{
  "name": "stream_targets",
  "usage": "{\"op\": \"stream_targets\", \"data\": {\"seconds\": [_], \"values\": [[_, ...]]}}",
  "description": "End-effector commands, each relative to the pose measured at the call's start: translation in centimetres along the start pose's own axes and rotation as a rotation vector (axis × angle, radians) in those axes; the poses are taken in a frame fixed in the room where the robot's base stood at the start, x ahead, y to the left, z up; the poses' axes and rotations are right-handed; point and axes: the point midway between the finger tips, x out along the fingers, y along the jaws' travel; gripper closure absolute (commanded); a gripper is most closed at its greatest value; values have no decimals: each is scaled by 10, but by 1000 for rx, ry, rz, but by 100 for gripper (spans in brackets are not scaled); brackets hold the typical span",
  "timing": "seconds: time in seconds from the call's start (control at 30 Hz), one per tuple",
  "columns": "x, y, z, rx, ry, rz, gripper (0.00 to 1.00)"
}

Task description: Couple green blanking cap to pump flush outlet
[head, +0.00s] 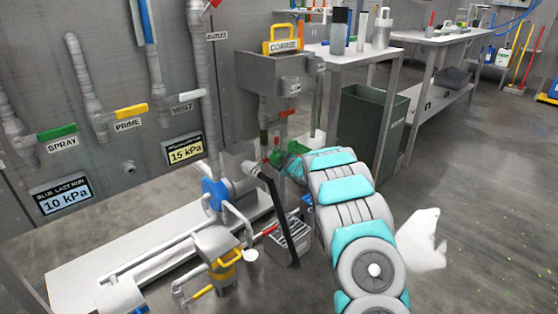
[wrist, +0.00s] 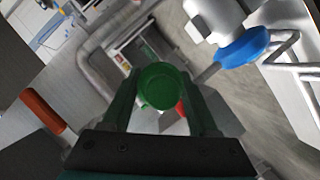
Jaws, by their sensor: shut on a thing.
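My gripper (wrist: 162,100) is shut on the green blanking cap (wrist: 162,84), which sits between its two dark green fingers. In the head view the gripper (head: 277,157) is at the end of my teal and grey arm, just right of the pump pipework. The cap cannot be clearly told from the green fingers there. The pump pipework has a blue flange (head: 214,194), which also shows at the upper right in the wrist view (wrist: 243,46). I cannot tell which pipe end is the flush outlet. The cap appears apart from the pipework.
A black lever (head: 272,200) and a grey crate (head: 290,242) are close to the gripper. Wall valves have a green handle (head: 57,132) and a yellow handle (head: 131,111). A sink (head: 275,72) and a dark green bin (head: 366,125) stand behind. The floor at right is mostly clear.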

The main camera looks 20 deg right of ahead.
Motion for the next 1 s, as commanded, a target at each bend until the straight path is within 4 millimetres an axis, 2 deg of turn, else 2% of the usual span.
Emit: {"op": "stream_targets", "data": {"seconds": [0.4, 0.43, 0.73, 1.0], "values": [[9, 1, -4, 0, 2, 1, 100], [9, 1, -4, 0, 1, 1, 38], [9, 0, -4, 0, 0, 1, 5], [8, 0, -3, 0, 0, 0, 5]]}}
